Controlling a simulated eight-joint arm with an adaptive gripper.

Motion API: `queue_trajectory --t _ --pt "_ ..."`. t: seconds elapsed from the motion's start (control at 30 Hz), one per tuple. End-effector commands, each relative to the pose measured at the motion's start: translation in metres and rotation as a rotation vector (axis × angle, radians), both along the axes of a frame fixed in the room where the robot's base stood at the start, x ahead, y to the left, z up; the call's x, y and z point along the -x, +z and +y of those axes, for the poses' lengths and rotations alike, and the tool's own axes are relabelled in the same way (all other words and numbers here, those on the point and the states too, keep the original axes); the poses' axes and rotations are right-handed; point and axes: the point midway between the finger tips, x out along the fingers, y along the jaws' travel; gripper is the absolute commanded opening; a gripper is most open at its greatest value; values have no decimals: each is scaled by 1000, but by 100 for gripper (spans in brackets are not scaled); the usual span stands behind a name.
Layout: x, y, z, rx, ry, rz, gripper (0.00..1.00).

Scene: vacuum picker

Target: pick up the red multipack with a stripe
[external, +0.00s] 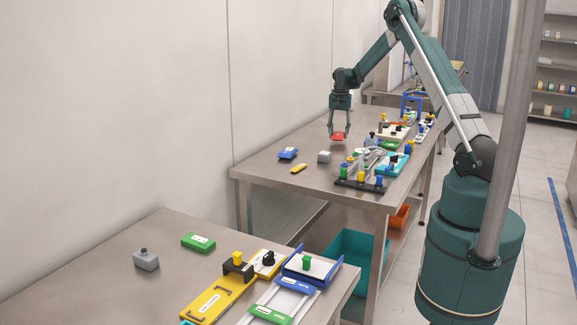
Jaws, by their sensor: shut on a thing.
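The red multipack (338,136) is between the fingers of my gripper (338,132), above the far steel table. My gripper points straight down and is shut on it. The pack looks like a small red shape, apart from the tabletop. A stripe on it is too small to make out.
On the far table (262,172) lie a blue pack (288,153), a grey block (324,157) and a yellow piece (299,169). A black rack (360,186) and several coloured fixtures crowd its right side. The near table holds a yellow tray (214,297) and other fixtures.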

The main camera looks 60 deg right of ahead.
Motion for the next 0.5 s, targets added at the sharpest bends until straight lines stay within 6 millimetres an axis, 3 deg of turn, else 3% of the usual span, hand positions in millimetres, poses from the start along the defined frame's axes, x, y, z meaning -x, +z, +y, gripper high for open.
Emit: queue_trajectory --t 0.3,0.5 --pt "0 49 0 0 0 0 25" --pt "0 70 0 0 0 0 25"
